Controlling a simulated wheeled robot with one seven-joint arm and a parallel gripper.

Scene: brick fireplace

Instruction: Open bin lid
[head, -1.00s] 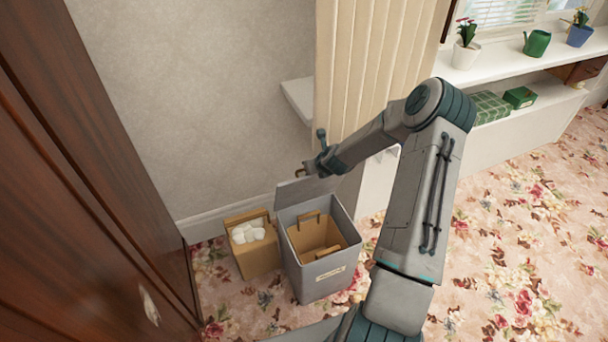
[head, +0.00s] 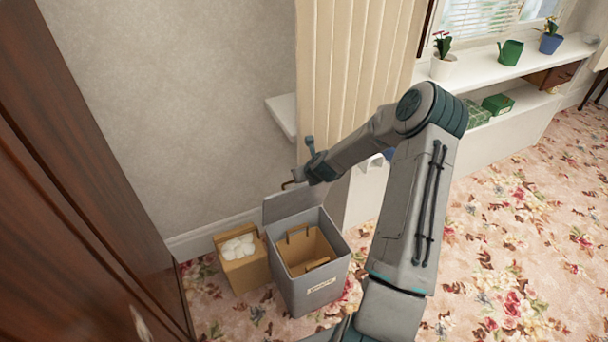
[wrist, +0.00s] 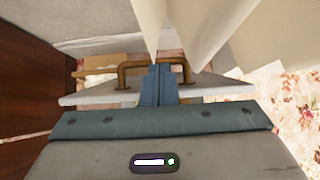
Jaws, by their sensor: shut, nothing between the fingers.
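A grey bin (head: 308,280) with a label on its front stands on the floor. Its lid (head: 290,203) is raised at the back, and the bin's inside is open to view. A brown paper bag (head: 308,246) with a handle is inside the bin. My gripper (head: 290,184) is above the raised lid, close to its top edge. In the wrist view my gripper (wrist: 158,72) is shut and empty; the lid (wrist: 215,88) lies beyond it as a pale slab. A bronze handle (wrist: 128,72) shows around the fingertips; whether they touch it I cannot tell.
A cardboard box (head: 242,268) with white round items stands left of the bin. A dark wooden cabinet (head: 80,180) is at the left. A curtain (head: 350,80) hangs behind my arm. Flowered carpet (head: 500,240) is clear at the right.

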